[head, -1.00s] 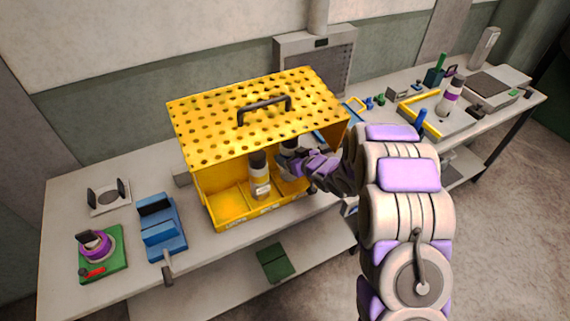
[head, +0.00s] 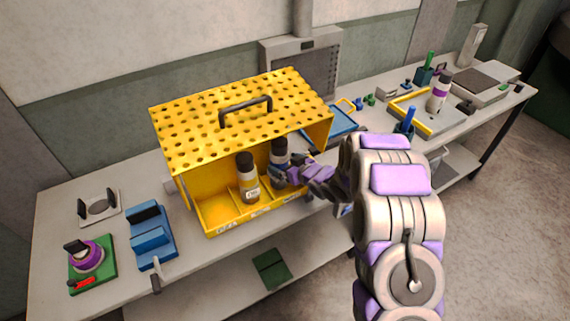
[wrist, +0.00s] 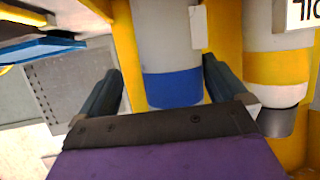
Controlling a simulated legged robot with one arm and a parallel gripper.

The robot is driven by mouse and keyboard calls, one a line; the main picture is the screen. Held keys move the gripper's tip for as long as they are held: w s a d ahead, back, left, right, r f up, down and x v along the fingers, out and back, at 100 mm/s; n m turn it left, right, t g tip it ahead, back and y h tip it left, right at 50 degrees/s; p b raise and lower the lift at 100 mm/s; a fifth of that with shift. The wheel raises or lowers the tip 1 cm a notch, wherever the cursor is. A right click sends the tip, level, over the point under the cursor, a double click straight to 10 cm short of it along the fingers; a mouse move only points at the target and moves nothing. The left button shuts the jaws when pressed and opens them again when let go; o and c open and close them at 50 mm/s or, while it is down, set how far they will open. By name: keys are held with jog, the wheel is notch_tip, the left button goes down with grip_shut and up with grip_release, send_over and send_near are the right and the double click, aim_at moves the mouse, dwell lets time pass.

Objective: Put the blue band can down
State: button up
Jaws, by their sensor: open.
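The blue band can (head: 279,153) stands upright in the right compartment of the yellow box (head: 211,219), under its perforated top. In the wrist view the grey can with its blue band (wrist: 173,87) lies between the two fingers. My gripper (wrist: 163,92) is open, with a finger on each side of the can and a visible gap at the left. A second dark-capped can (head: 248,182) with a yellow band (wrist: 280,68) stands to the left.
The box's left compartment is empty. A blue fixture (head: 150,236) and a green base with a purple ring (head: 92,264) stand left on the bench. A purple-banded can (head: 439,92) stands on a tray at the right. The box's top and right side are close to my arm.

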jog(key=shift+s+a, duration=0.25)
jog(key=shift+a, duration=0.15)
jog(key=s, duration=0.1)
jog(key=s+r, duration=0.1)
jog(key=s+d+p, duration=0.1)
jog(key=shift+r, duration=0.35)
send_near(282, 167)
jog(key=shift+w, duration=0.65)
jog(key=s+d+r+m+g+h, duration=0.15)
jog(key=s+d+r+h, duration=0.3)
jog(key=d, duration=0.45)
jog(key=s+d+r+m+g+h, duration=0.1)
jog(key=s+d+r+m+h, duration=0.25)
jog(key=d+h, duration=0.4)
jog(key=s+a+r+m+g+y, duration=0.1)
jog(key=s+r+g, duration=0.1)
jog(key=s, duration=0.9)
jog(key=s+a+r+m+g+y, duration=0.1)
jog(key=s+r+g, duration=0.2)
jog(key=s, duration=0.9)
jog(key=s+a+r+m+g, duration=0.1)
jog(key=s+r+g, duration=0.2)
jog(key=s, duration=0.9)
jog(key=shift+m+g+y+p, duration=0.3)
jog(key=shift+g+y+p, duration=0.1)
jog(key=shift+g, duration=0.25)
